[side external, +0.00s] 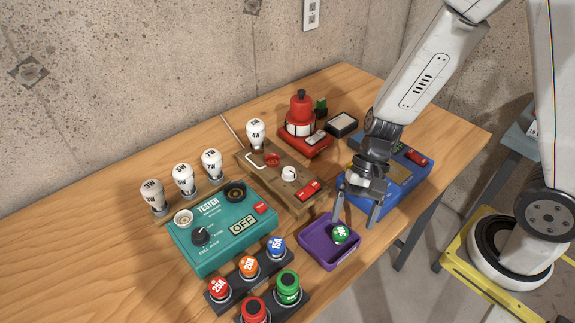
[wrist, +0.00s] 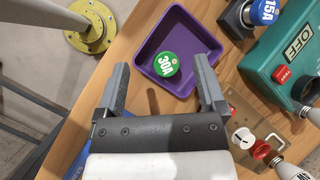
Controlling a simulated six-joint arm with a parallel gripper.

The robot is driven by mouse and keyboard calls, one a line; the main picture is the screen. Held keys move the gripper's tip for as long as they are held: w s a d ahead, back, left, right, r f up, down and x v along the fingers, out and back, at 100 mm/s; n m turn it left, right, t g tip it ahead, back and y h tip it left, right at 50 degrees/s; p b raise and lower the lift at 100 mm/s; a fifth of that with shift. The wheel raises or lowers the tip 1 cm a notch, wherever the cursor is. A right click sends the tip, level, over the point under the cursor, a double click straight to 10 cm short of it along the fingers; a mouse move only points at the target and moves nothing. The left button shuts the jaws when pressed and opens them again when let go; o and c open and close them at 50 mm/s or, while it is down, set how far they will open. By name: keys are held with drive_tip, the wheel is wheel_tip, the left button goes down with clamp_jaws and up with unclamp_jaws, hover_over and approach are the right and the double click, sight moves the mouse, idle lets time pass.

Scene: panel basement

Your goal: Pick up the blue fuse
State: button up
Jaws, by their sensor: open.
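The blue fuse (side external: 276,245), marked 15A, stands in the right-hand place of a dark fuse rack (side external: 232,283), beside an orange and a red fuse. It also shows at the top right of the wrist view (wrist: 264,11). My gripper (side external: 354,224) is open and empty, right of the blue fuse, over or beside the purple tray (side external: 313,249). In the wrist view its fingers (wrist: 162,66) spread toward the tray's near edge. A green fuse (side external: 340,234), marked 30A, lies in the tray, apart from the fingers in the wrist view.
The teal tester (side external: 222,254), reading OFF, stands behind the rack. Red and green buttons (side external: 288,282) stand in front. A wooden lamp board (side external: 260,172), red beacon (side external: 300,120) and blue box (side external: 365,208) stand behind. Bare table (side external: 90,255) lies at left.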

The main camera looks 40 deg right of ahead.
sight(279, 242)
drive_tip(key=a+m+y, duration=0.1)
drive_tip(key=w+a+m+y, duration=0.1)
drive_tip(key=a+m, duration=0.1)
drive_tip(key=a+m+y, duration=0.1)
drive_tip(key=a+y, duration=0.1)
drive_tip(key=shift+w+a+f+m, duration=0.2)
drive_tip(key=shift+w+f+m, duration=0.15)
drive_tip(key=shift+f+m, duration=0.05)
drive_tip(key=w+a+m+t+y, duration=0.1)
drive_tip(key=m, duration=0.1)
drive_tip(key=w+a+m+t+y, duration=0.1)
drive_tip(key=w+m+y, duration=0.1)
drive_tip(key=shift+w+a+f+m+t, duration=0.25)
drive_tip(key=shift+a+f+m+t, duration=0.05)
drive_tip(key=shift+a+f+t, duration=0.1)
drive_tip(key=shift+w+a+f+m+t+y, duration=0.2)
drive_tip(key=shift+w+m+t+y, duration=0.1)
drive_tip(key=shift+w+m+t, duration=0.3)
drive_tip(key=shift+x, duration=1.3)
drive_tip(key=shift+x, duration=2.6)
